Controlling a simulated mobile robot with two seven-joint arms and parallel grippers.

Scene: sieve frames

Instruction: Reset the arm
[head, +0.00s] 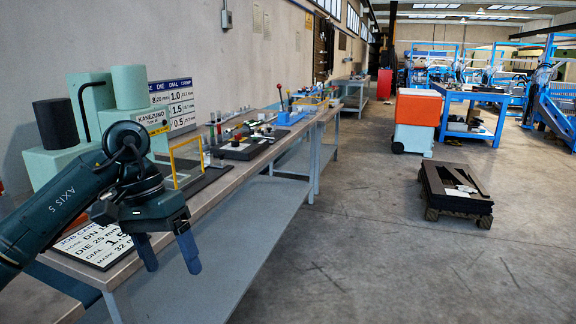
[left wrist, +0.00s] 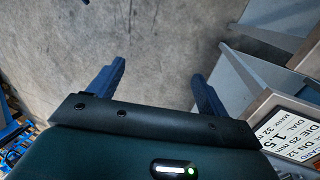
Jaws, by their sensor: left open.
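My left arm comes in from the left in the head view, dark green and marked "AXIS 5". My left gripper (head: 168,255) hangs beside the near edge of the workbench (head: 227,183), with its two blue fingers pointing down. The fingers are apart, with nothing between them. In the left wrist view the same gripper (left wrist: 155,85) is open over bare concrete floor (left wrist: 140,35). A job card (head: 97,246) lies on the near end of the bench, partly hidden by my arm; it also shows in the left wrist view (left wrist: 285,140). My right gripper is not in view.
A green machine (head: 62,163) and a dial sign (head: 173,104) stand on the bench behind my arm. A yellow frame (head: 187,160) and small tools sit farther along. An orange and white cabinet (head: 415,122) and a low dark pallet (head: 457,190) stand on the floor. The right foreground is clear.

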